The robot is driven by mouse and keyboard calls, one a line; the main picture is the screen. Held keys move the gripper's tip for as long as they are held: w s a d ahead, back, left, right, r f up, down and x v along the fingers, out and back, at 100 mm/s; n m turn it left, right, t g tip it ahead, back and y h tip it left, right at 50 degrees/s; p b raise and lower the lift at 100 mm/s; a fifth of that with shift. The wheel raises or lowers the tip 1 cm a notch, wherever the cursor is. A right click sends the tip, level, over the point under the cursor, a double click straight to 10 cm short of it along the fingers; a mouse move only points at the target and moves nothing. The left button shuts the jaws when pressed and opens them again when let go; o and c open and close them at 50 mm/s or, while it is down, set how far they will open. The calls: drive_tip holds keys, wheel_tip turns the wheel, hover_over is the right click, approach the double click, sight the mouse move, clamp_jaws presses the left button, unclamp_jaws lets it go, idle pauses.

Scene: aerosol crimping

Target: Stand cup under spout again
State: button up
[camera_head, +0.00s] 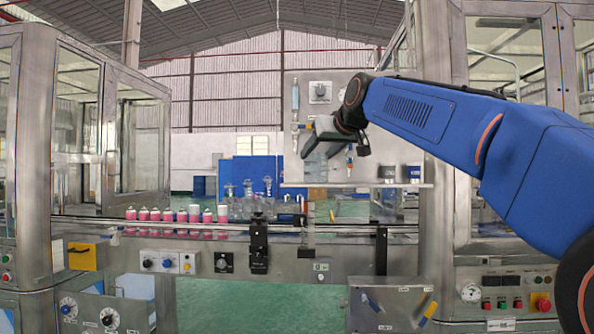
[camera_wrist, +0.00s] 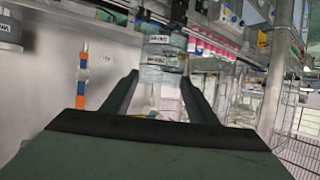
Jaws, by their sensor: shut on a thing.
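My gripper (camera_head: 314,148) is at the panel above the small shelf, with its fingers pointing down and left in the head view. In the wrist view my gripper (camera_wrist: 160,78) has a clear cup (camera_wrist: 160,70) between its two dark fingers, and it is shut on it. The cup (camera_head: 314,171) also shows faintly below the gripper in the head view; whether its base touches the shelf is unclear. The spout's outlet cannot be made out clearly behind the gripper.
An orange and blue fitting (camera_head: 349,160) is on the panel right of the gripper.

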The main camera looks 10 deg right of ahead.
drive_tip(key=w+a, duration=0.1)
drive_tip(key=w, duration=0.9)
drive_tip(key=w+a, duration=0.1)
drive_tip(key=w, duration=0.5)
drive_tip(key=shift+a, duration=0.3)
drive_tip(key=shift+s+f, duration=0.1)
drive_tip(key=shift+f, duration=0.25)
drive_tip(key=shift+f, duration=0.1)
drive_tip(key=o, duration=1.5)
drive_tip(key=v, duration=1.2)
drive_tip(key=s+d+f+g, duration=0.1)
drive_tip(key=s+f+g, duration=0.1)
drive_tip(key=s+f, duration=1.3)
drive_tip(key=s+d+f+m+g+h, duration=0.1)
drive_tip(key=s+d+f+g, duration=0.1)
drive_tip(key=s+f, duration=1.3)
drive_tip(key=s+d+f+g+h, duration=0.1)
drive_tip(key=s+f+g, duration=0.3)
drive_tip(key=s+f, duration=1.1)
wheel_tip(320, 180, down, 14)
drive_tip(key=shift+s+d+r+m, duration=0.2)
drive_tip(key=shift+s+d+m, duration=0.1)
drive_tip(key=shift+m, duration=0.1)
